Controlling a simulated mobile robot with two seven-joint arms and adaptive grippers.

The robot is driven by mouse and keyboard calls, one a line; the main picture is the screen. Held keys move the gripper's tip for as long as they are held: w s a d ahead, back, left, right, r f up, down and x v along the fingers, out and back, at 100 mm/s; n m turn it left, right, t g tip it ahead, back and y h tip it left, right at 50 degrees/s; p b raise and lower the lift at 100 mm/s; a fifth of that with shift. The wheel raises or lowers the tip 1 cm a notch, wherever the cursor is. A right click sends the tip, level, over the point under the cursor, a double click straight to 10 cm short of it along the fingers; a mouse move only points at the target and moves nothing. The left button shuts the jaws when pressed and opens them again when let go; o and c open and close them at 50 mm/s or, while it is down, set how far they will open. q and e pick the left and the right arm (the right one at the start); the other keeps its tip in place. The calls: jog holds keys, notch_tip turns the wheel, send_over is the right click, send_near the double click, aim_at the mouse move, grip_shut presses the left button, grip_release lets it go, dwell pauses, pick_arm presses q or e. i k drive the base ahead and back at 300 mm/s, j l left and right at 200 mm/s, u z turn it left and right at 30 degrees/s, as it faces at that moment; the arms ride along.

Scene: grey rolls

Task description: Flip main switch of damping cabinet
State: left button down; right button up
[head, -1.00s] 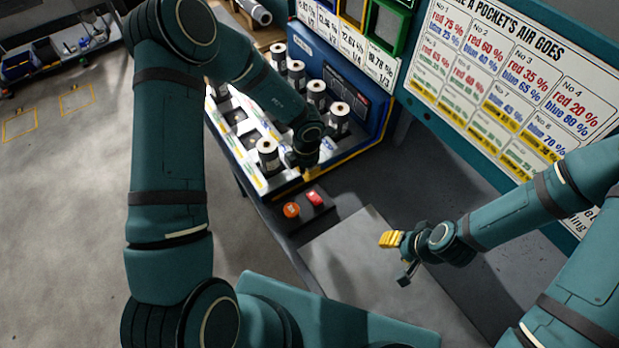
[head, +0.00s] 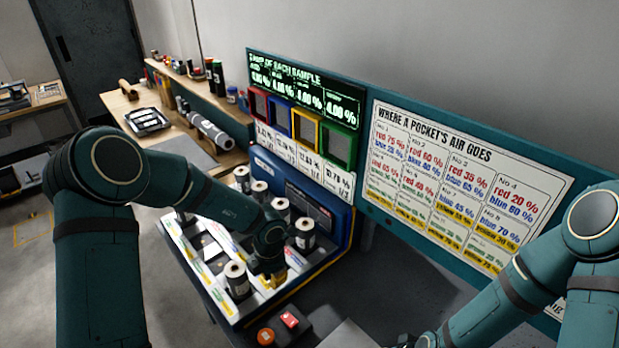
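The damping cabinet (head: 345,215) appears to be the blue-sided unit with a sloping white deck of upright grey rolls. In front of its near corner is a small dark box with a red switch (head: 289,319) and a round orange button (head: 266,336). I cannot tell which part is the main switch. My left gripper (head: 272,279) points down over the deck's near right edge, beside the front roll (head: 237,279); its yellow fingertips are partly hidden and their opening is unclear. My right wrist shows at the bottom edge; its fingers are cut off.
A board of red, blue and yellow percentages (head: 460,185) stands at the right. A green-lit display (head: 305,88) and several coloured frames rise above the cabinet. A wooden bench (head: 160,105) with a black tray and a long roll is behind left. Open floor lies at left.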

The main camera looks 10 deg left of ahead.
aim_at(289, 320)
jog(key=k+j, duration=0.8)
jog(key=j, duration=0.15)
